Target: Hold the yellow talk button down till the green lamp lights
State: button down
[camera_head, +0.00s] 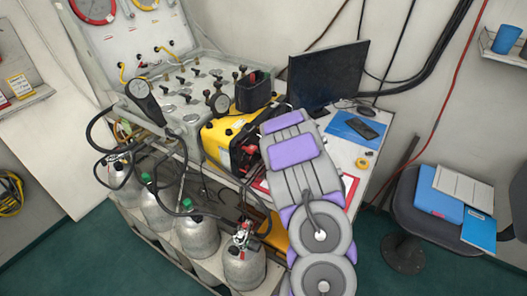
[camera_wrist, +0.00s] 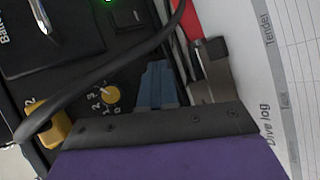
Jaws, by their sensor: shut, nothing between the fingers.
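The yellow and black diver radio (camera_head: 223,138) sits on the bench, partly behind my arm. In the wrist view its black face (camera_wrist: 75,75) shows a yellow numbered knob (camera_wrist: 110,95). A yellow part (camera_wrist: 52,128) at the lower left is partly covered by a dark cable; I cannot tell whether it is the talk button. A small green light (camera_wrist: 108,1) glows at the top edge, cut off; I cannot tell whether it is the task's lamp. My gripper (camera_wrist: 157,80) is shut and empty, close over the radio's edge; contact is not clear. My arm hides it in the head view.
A dark cable (camera_wrist: 110,75) crosses the radio's face. A dive log sheet (camera_wrist: 285,70) lies beside it. A monitor (camera_head: 327,75) stands behind, with a phone on a blue folder (camera_head: 352,127) nearby. Gas cylinders (camera_head: 195,235) stand below; a chair (camera_head: 410,215) is at right.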

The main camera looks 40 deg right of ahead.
jog(key=shift+s+d, duration=0.25)
jog(key=shift+s, duration=0.3)
jog(key=shift+s+d, duration=0.25)
jog(key=shift+s, duration=0.55)
jog(key=shift+s+d, duration=0.2)
jog(key=shift+s, duration=0.65)
jog(key=shift+s+d, duration=0.25)
jog(key=shift+s, duration=0.55)
